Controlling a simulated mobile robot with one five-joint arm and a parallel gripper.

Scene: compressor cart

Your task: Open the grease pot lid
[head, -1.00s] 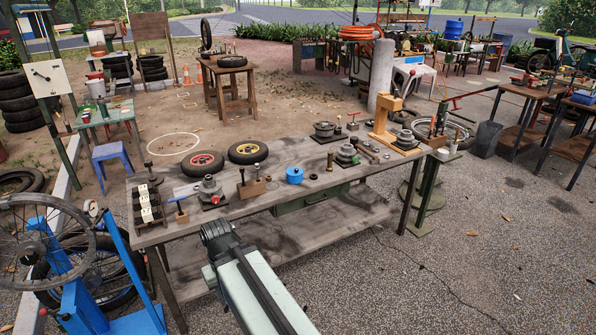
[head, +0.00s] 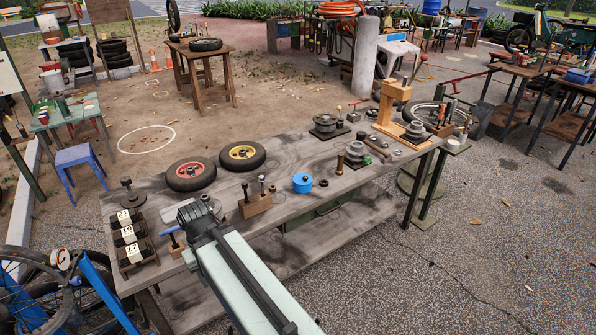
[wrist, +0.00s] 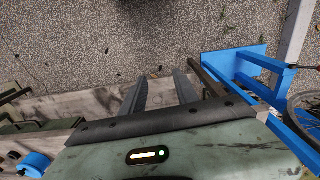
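A small blue pot (head: 302,183), which looks like the grease pot, stands upright on the wooden workbench in the head view, near the middle of its front half. Its top looks closed, though the detail is too small to be sure. A blue round thing at the lower left of the wrist view (wrist: 36,165) appears to be the same pot, partly cut off. My gripper (wrist: 160,82) shows two fingers apart with nothing between them. In the head view my arm's end covers part of the bench's front left, well left of the pot and apart from it.
The workbench (head: 345,190) also bears a wooden block with pins (head: 256,204), two small wheels (head: 191,174) (head: 242,156), a numbered rack (head: 128,241) and a blue-handled tool (head: 175,243). A small dark ring (head: 323,183) lies just right of the pot. A blue stand (wrist: 225,62) is beside the bench.

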